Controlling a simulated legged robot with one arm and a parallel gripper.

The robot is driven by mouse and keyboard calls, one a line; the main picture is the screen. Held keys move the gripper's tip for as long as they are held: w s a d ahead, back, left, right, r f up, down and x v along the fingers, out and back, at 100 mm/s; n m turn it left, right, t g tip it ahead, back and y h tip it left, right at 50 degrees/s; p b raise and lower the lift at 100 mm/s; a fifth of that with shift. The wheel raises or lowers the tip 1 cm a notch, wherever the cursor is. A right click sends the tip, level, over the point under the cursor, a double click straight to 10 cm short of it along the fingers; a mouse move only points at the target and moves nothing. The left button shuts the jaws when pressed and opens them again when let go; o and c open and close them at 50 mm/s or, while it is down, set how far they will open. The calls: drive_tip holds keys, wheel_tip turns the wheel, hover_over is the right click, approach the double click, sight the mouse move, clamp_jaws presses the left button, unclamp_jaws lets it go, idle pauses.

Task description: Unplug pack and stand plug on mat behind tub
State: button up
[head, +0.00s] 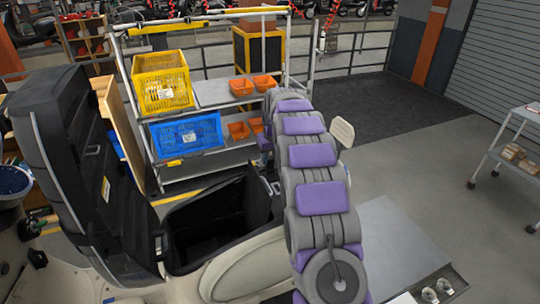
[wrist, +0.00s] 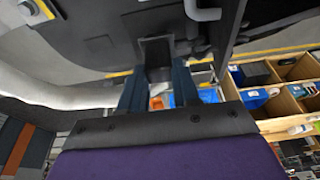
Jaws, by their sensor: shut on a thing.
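The black tub (head: 205,230) is the open storage well of a scooter, below its raised seat (head: 85,150). Its inside is dark, and I cannot make out a pack in it. In the wrist view my gripper (wrist: 158,76) has its two blue-grey fingers on either side of a dark block (wrist: 156,48), shut on it. The block looks like the plug, and a dark panel lies right behind it. In the head view my purple and grey arm reaches over the tub's right side and hides the gripper. I cannot pick out the mat with certainty.
A shelf cart (head: 215,95) behind the tub holds a yellow crate (head: 162,82), a blue crate (head: 186,134) and several orange bins (head: 241,87). Grey floor (head: 425,170) between is clear.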

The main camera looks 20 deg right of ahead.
drive_tip(key=shift+f, duration=0.4)
drive_tip(key=o, duration=1.1)
drive_tip(key=shift+r, duration=0.1)
drive_tip(key=v, duration=1.7)
